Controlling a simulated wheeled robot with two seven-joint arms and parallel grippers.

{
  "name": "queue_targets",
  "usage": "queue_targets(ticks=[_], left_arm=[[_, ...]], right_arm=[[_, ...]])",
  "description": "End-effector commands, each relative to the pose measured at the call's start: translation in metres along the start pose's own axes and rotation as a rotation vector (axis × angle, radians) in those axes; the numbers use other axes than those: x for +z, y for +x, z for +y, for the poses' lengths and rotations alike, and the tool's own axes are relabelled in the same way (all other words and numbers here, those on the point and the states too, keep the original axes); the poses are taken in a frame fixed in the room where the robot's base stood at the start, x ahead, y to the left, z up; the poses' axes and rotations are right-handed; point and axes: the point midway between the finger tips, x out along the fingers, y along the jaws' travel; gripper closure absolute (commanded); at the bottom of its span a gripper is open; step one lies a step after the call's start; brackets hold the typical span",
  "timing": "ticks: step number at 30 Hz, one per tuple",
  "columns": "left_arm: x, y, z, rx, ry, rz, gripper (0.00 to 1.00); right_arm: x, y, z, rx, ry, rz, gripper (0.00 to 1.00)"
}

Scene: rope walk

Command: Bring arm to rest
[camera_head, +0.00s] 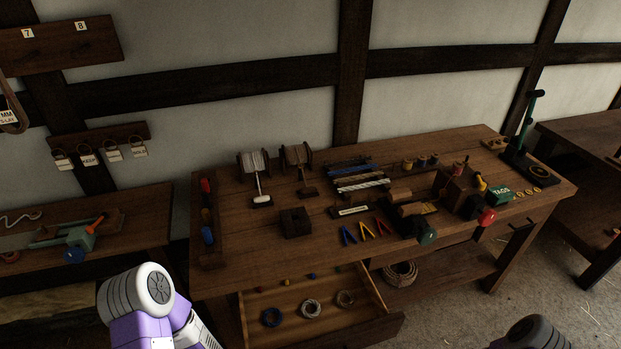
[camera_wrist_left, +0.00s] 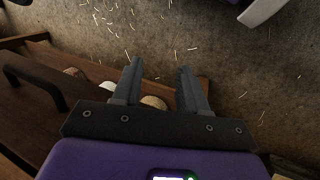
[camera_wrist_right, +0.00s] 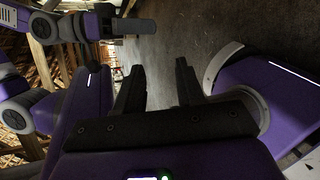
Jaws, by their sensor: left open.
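My left gripper (camera_wrist_left: 158,82) shows in the left wrist view with its two fingers apart and nothing between them. It hangs over the straw-strewn floor, beside dark wooden boards. My right gripper (camera_wrist_right: 158,85) shows in the right wrist view with its fingers apart and empty, over bare floor with parts of my own body around it. In the head view part of my left arm (camera_head: 150,305) stands at the lower left, in front of the workbench. A piece of my right arm (camera_head: 535,333) shows at the bottom right edge. Neither gripper's fingers are visible in the head view.
The workbench (camera_head: 262,252) carries spools, pliers, a green tags box (camera_head: 499,196) and other tools. Its front drawer (camera_head: 365,334) is pulled out, with several small coils inside. A side bench (camera_head: 140,228) stands left. Open floor (camera_head: 470,305) lies at the lower right.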

Motion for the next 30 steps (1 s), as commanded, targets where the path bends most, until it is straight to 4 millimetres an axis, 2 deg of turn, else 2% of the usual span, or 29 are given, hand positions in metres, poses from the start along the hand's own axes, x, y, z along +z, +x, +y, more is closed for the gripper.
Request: queue_targets(ticks=[1, 3, 5, 6, 8, 9, 12, 15, 18, 21, 30], left_arm=[[0.000, 0.000, 0.000, 0.000, 0.000, 0.000, 0.57], [0.000, 0.000, 0.000, 0.000, 0.000, 0.000, 0.57], [0.000, 0.000, 0.000, 0.000, 0.000, 0.000, 0.57], [0.000, 0.000, 0.000, 0.000, 0.000, 0.000, 0.57], [0.000, 0.000, 0.000, 0.000, 0.000, 0.000, 0.57], [0.000, 0.000, 0.000, 0.000, 0.000, 0.000, 0.57], [0.000, 0.000, 0.000, 0.000, 0.000, 0.000, 0.57], [0.000, 0.000, 0.000, 0.000, 0.000, 0.000, 0.57], [0.000, 0.000, 0.000, 0.000, 0.000, 0.000, 0.57], [0.000, 0.000, 0.000, 0.000, 0.000, 0.000, 0.57], [0.000, 0.000, 0.000, 0.000, 0.000, 0.000, 0.57]], right_arm=[[-0.019, 0.008, 0.003, -0.032, -0.203, 0.150, 0.62], [-0.042, 0.010, -0.002, -0.068, -0.531, 0.359, 0.62], [-0.055, 0.007, -0.011, -0.079, -0.823, 0.526, 0.62], [-0.058, 0.004, -0.017, -0.078, -1.022, 0.631, 0.62], [-0.056, 0.001, -0.026, -0.066, -1.320, 0.775, 0.62], [-0.051, -0.001, -0.031, -0.054, -1.510, 0.858, 0.62], [-0.030, 0.000, -0.037, -0.014, -1.932, 1.022, 0.62], [-0.009, 0.005, -0.035, 0.020, -2.241, 1.120, 0.62], [0.004, 0.010, -0.031, 0.041, -2.425, 1.169, 0.62], [0.009, 0.012, -0.029, 0.047, -2.497, 1.186, 0.62], [0.009, 0.012, -0.030, 0.046, -2.499, 1.186, 0.62]])
